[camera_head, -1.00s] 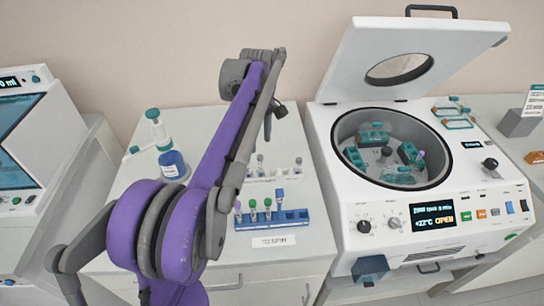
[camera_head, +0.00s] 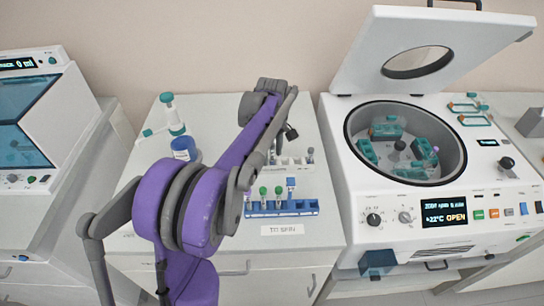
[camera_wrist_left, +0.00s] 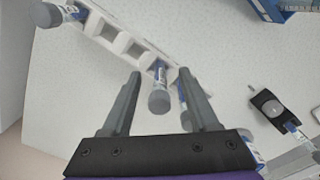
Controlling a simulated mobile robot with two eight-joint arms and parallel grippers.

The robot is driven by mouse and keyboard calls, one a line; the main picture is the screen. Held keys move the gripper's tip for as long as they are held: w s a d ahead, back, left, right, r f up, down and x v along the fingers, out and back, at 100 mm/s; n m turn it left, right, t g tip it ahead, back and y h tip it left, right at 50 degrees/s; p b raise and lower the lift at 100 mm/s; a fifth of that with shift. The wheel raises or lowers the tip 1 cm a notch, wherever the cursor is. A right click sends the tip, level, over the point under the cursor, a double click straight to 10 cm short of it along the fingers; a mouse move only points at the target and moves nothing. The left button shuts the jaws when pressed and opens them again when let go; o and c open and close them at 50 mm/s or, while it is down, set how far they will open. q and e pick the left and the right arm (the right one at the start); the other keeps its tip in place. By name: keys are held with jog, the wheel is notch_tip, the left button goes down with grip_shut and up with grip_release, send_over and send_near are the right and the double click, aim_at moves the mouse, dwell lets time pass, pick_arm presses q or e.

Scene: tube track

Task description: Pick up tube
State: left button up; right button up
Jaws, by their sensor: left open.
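My left gripper (camera_head: 276,148) points down over the white rack (camera_head: 294,162) behind the blue rack. In the left wrist view, the open fingers of my left gripper (camera_wrist_left: 161,88) stand on either side of a grey-capped tube (camera_wrist_left: 158,98). The tube appears between the fingers, with room on both sides. Whether they reach its depth is unclear. The white rack (camera_wrist_left: 128,44) holds another grey-capped tube (camera_wrist_left: 66,14) near the upper left. Another tube is partly hidden by the right finger. A purple-grey capped tube (camera_head: 310,154) stands at the white rack's right end. My right gripper is not in view.
A blue rack (camera_head: 300,210) holds green-capped (camera_head: 263,190) and blue-capped (camera_head: 291,183) tubes in front. An open centrifuge (camera_head: 405,198) is on the right. My arm covers part of the bench.

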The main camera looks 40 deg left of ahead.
pick_arm(q)
grip_shut()
jog(key=shift+r, duration=0.15)
notch_tip(320, 180, up, 10)
jog(key=shift+f, duration=0.1)
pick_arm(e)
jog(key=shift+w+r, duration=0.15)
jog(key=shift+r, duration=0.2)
pick_arm(q)
jog(key=shift+p, duration=0.3)
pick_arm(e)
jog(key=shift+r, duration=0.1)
pick_arm(q)
notch_tip(320, 180, up, 4)
jog(key=shift+w+p, duration=0.1)
jog(key=shift+p, duration=0.85)
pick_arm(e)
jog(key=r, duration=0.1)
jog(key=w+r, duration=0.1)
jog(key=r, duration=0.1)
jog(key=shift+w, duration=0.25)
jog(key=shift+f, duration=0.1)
